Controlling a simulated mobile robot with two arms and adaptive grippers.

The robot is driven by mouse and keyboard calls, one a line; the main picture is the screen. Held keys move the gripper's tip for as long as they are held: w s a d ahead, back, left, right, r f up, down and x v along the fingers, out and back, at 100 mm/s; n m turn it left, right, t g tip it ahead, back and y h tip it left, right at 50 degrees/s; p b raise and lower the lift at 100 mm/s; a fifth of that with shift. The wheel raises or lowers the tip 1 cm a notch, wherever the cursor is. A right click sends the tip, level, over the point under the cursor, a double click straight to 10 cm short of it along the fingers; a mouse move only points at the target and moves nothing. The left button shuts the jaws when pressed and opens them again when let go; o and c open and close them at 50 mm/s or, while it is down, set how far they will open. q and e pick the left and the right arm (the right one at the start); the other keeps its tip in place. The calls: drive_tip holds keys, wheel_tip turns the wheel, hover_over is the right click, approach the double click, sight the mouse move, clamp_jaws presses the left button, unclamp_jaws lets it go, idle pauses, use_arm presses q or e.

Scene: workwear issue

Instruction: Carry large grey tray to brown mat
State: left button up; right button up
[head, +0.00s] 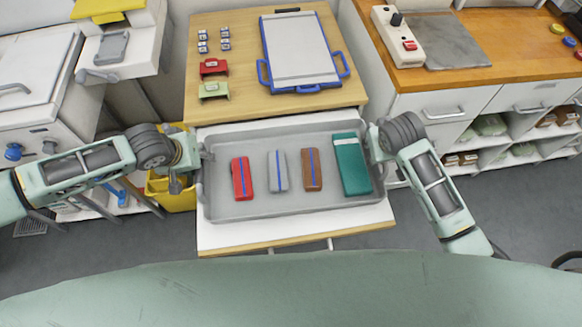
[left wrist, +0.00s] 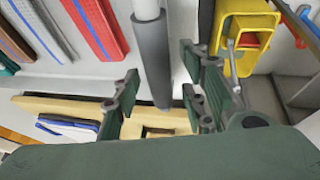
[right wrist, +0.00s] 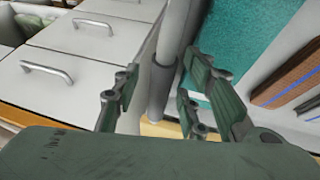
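The large grey tray (head: 300,207) lies on a white surface at the centre of the head view. It holds a red bundle (head: 242,178), a grey bundle (head: 278,171), a brown bundle (head: 312,169) and a teal box (head: 351,165). My left gripper (head: 198,156) is at the tray's left end; in the left wrist view its fingers stand apart on either side of a grey bar (left wrist: 151,60). My right gripper (head: 374,144) is at the right end, its fingers likewise apart around a grey bar (right wrist: 166,75). I cannot make out a brown mat.
A yellow bin (head: 178,192) stands at the left. A counter at the right bears a grey mat (head: 440,42) and a switch box (head: 398,35).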

use_arm(q)
drive_tip(key=shift+c, duration=0.3)
use_arm(e)
drive_tip(key=shift+c, duration=0.3)
use_arm(q)
drive_tip(key=c, duration=0.4)
use_arm(e)
drive_tip(key=shift+r, duration=0.1)
drive_tip(key=c, duration=0.4)
use_arm(q)
clamp_jaws()
use_arm(e)
clamp_jaws()
use_arm(q)
drive_tip(key=shift+r, duration=0.1)
